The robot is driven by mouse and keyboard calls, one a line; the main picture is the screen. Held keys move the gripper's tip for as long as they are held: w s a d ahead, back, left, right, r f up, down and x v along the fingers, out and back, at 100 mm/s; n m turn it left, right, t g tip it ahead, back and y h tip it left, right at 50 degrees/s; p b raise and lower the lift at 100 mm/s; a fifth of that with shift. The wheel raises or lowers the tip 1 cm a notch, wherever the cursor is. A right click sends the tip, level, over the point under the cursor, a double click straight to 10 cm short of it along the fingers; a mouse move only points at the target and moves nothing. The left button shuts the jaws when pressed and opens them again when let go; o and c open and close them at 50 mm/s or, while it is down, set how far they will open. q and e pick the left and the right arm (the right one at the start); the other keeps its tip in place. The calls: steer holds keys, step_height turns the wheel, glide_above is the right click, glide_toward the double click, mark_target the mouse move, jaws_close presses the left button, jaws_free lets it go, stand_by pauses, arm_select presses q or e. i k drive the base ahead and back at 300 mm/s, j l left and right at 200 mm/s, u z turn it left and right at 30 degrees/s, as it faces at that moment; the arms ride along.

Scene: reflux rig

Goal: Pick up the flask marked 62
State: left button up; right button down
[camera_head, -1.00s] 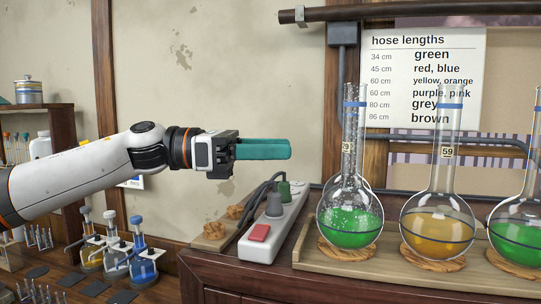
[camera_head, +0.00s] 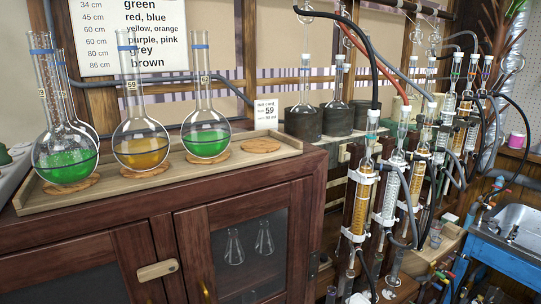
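Round flasks stand on cork rings along a wooden tray (camera_head: 110,185). The left flask (camera_head: 66,158) holds green liquid, and another blue-banded neck (camera_head: 64,80) shows just behind it. The middle flask (camera_head: 140,148) holds amber liquid and carries a label reading 59. Neither of my grippers shows in the head view now.
An empty cork ring (camera_head: 260,146) lies at the tray's right end, below a small card (camera_head: 266,112). The tray sits on a dark wooden cabinet (camera_head: 150,235). To the right stand crowded glass columns and hoses (camera_head: 390,190), then a blue sink unit (camera_head: 505,255).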

mark_target(205, 133)
steer(key=k+l, duration=0.25)
steer(key=l, duration=0.15)
steer(key=k+l, duration=0.55)
steer(key=l, duration=0.25)
